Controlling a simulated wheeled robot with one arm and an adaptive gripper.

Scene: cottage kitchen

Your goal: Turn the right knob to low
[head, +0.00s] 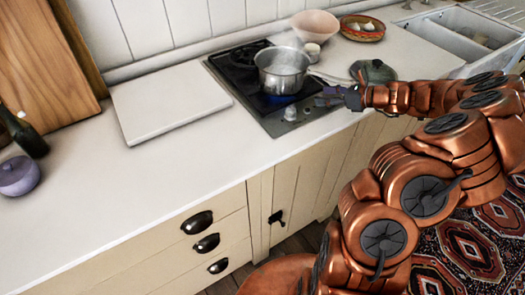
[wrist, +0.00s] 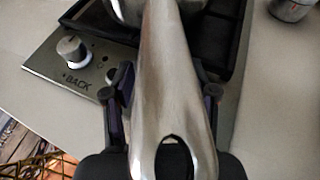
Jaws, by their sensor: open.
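The hob (head: 262,88) is set in the counter with a steel pot (head: 283,70) on its front burner; a blue glow shows under the pot. A knob (head: 290,113) stands on the steel strip at the hob's front. The wrist view shows a knob (wrist: 73,50) with "BACK" printed beside it, left of my fingers. My gripper (head: 326,100) is open, low over the right end of the strip, right of that knob. In the wrist view, the pot's handle (wrist: 170,80) crosses in front of my gripper (wrist: 166,88) and hides what is between the fingers, including any right knob.
The pot's handle (head: 330,77) sticks out to the right, close to my gripper. A pink bowl (head: 315,24) and a white board (head: 168,104) are on the counter. Free counter lies at the front left.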

